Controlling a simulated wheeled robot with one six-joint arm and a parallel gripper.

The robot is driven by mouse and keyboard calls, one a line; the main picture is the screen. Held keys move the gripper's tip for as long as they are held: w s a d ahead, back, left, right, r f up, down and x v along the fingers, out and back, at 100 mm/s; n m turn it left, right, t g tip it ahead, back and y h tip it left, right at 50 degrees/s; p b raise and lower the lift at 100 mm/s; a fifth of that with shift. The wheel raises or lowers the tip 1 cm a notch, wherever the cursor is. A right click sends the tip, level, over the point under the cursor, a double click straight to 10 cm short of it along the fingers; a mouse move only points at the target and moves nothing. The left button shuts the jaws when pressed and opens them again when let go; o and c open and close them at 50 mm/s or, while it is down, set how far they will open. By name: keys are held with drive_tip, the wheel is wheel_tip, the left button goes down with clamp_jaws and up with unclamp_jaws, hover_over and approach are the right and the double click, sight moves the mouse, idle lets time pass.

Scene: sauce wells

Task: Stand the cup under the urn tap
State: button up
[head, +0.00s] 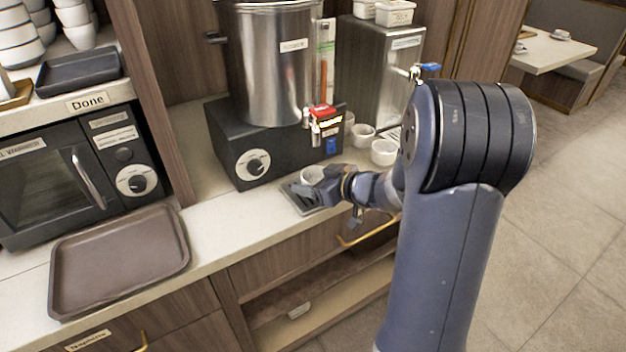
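The steel urn (268,75) stands on a black base with a dial. Its tap (318,127), with a red top, sticks out at the front right of the urn. A white cup (311,173) is below the tap, at or just above a small grey drip tray (290,197). My gripper (308,188) is at the cup's near side, reaching in from the right. It overlaps the cup and hides its lower part. I cannot tell whether the fingers are closed on the cup or whether the cup touches the tray.
Several white cups (384,152) stand on the counter to the right, by a second steel dispenser (383,80) with a blue-handled tap (428,68). An empty brown tray (118,258) lies at the left, before a black oven (60,175). The counter between tray and urn is clear.

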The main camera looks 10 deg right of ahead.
drive_tip(key=o, duration=0.3)
drive_tip(key=shift+r, duration=0.25)
drive_tip(key=p+v, duration=0.1)
drive_tip(key=v, duration=1.1)
drive_tip(key=shift+p, duration=0.4)
drive_tip(key=shift+f, duration=0.2)
idle(0.3)
